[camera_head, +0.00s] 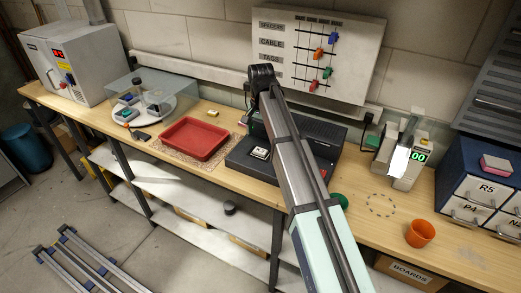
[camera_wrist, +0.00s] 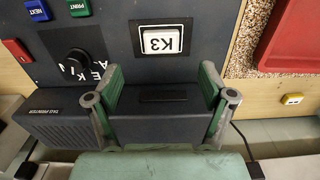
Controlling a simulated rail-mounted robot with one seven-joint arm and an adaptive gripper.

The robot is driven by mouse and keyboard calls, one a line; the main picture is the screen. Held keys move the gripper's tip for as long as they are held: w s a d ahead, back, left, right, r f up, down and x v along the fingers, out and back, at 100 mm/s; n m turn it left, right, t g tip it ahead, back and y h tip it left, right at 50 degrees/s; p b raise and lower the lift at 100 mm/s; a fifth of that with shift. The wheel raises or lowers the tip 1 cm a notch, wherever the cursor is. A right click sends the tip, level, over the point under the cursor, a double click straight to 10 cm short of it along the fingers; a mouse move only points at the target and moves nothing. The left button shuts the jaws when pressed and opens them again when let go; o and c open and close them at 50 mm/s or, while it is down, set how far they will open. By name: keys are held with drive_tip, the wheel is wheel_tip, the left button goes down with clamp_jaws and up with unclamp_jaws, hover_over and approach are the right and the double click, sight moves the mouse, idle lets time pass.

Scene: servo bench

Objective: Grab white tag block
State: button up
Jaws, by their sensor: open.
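In the head view the white tag block (camera_head: 260,153) lies on the printer's left part (camera_head: 240,160), just left of my arm. My gripper (camera_wrist: 161,78) is open and empty, its green-padded fingers spread wide. In the wrist view the block appears beyond the fingertips, roughly centred between them, and apart from them. My gripper cannot be made out in the head view.
A red tray (camera_head: 194,138) stands left of the printer. A dial (camera_wrist: 77,62) and blue and green buttons are on the printer panel. A small yellow block (camera_wrist: 292,99) lies on the bench. An orange cup (camera_head: 420,233) and drawers (camera_head: 480,190) are at the right.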

sight(260, 150)
drive_tip(key=shift+f+p, duration=1.35)
drive_tip(key=shift+f, duration=2.25)
drive_tip(key=c, duration=1)
drive_tip(key=shift+w+r, duration=0.1)
drive_tip(key=shift+r, duration=0.05)
